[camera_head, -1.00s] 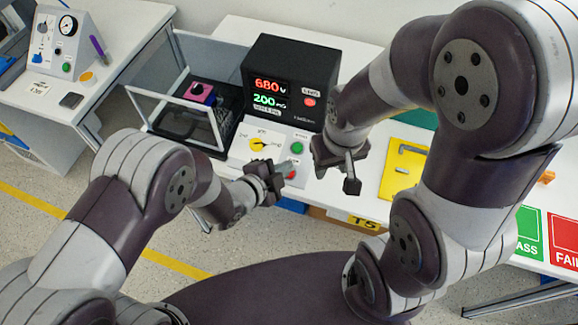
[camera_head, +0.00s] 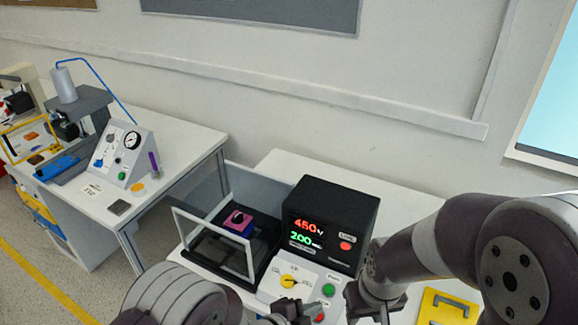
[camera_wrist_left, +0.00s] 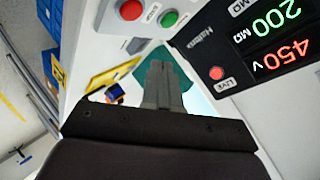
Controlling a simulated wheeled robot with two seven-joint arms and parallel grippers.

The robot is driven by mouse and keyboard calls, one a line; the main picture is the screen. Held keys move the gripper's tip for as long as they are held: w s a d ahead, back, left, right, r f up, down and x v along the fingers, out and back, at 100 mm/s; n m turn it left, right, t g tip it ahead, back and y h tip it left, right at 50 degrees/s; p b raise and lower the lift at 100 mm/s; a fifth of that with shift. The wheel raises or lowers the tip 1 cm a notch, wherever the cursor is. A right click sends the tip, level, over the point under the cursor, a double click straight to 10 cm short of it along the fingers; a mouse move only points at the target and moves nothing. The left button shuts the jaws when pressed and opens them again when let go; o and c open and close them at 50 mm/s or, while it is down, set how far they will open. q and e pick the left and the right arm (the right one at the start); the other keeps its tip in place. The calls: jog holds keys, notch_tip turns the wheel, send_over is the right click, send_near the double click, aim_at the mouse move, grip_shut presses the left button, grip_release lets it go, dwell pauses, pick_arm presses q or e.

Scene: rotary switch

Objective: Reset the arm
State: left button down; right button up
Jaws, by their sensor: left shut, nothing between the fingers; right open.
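The black meter box (camera_head: 336,213) on the bench shows a red 450 V reading and a green 200 reading. It also shows in the left wrist view (camera_wrist_left: 225,40). On the sloped panel in front of it are a yellow rotary knob (camera_head: 288,281) and a green button (camera_head: 328,290). A red button (camera_wrist_left: 131,9) shows in the left wrist view. My left gripper (camera_head: 292,312) is just in front of the panel, low in the head view. Its fingers (camera_wrist_left: 163,82) are shut and empty. My right gripper (camera_head: 375,308) is open, right of the panel, partly cut off.
A clear-walled enclosure (camera_head: 217,246) holding a purple block (camera_head: 239,222) stands left of the meter. A yellow plate with a grey handle (camera_head: 447,306) lies to the right. Another table (camera_head: 190,142) with a gauge box (camera_head: 121,152) stands at the left.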

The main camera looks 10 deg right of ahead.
pick_arm(q)
jog(key=s+a+f+n+g+y, duration=0.35)
jog(key=a+n+y, duration=0.3)
jog(key=a, duration=0.25)
jog(key=s+a+r+n+g+y, duration=0.1)
jog(key=s+a+r+n, duration=0.1)
jog(key=a+r+n, duration=0.5)
jog(key=s+a+r+n+g+y, duration=0.1)
jog(key=s+a+r+n+y, duration=0.1)
jog(key=a+r+n, duration=0.5)
jog(key=a, duration=0.5)
jog(key=shift+n+g, duration=0.35)
jog(key=shift+a+r+y, duration=0.1)
jog(key=shift+y, duration=0.15)
